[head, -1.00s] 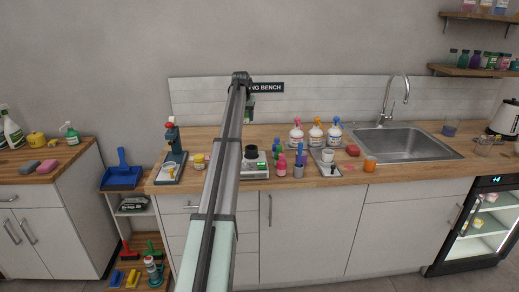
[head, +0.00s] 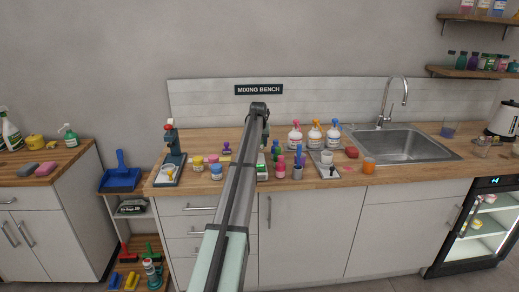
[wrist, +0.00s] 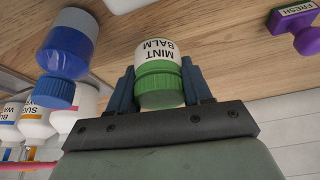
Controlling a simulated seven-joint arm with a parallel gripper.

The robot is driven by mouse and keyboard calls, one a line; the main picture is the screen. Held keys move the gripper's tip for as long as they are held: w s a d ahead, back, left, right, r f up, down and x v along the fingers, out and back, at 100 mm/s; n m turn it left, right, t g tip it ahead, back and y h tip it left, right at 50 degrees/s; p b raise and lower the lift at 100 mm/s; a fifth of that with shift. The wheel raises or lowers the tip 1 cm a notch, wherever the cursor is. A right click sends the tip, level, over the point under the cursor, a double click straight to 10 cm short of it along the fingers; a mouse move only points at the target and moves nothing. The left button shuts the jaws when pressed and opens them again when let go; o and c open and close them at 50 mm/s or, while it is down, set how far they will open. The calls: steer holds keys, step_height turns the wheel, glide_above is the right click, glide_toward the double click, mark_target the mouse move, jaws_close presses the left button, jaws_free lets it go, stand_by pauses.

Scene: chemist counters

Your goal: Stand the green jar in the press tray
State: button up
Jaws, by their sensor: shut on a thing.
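The green jar (wrist: 160,72), with a green lid and a white MINT BALM label, is between the two dark fingers of my gripper (wrist: 160,88) in the wrist view. The gripper is shut on it. The wood counter lies behind the jar; I cannot tell whether the jar touches it. Something yellow and white shows on the tray.
Yellow-lidded and blue-lidded jars and a purple stamp (head: 226,149) stand between press and arm; the stamp also shows in the wrist view (wrist: 308,38). A blue bottle (wrist: 66,52) is near the held jar. Coloured bottles (head: 297,165) and a grey tray (head: 330,174) stand right of the arm.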

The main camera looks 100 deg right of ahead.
steer(key=shift+f, duration=1.7)
steer(key=shift+f, duration=0.1)
steer(key=o, duration=1)
steer(key=shift+o, duration=0.2)
steer(key=v, duration=1.2)
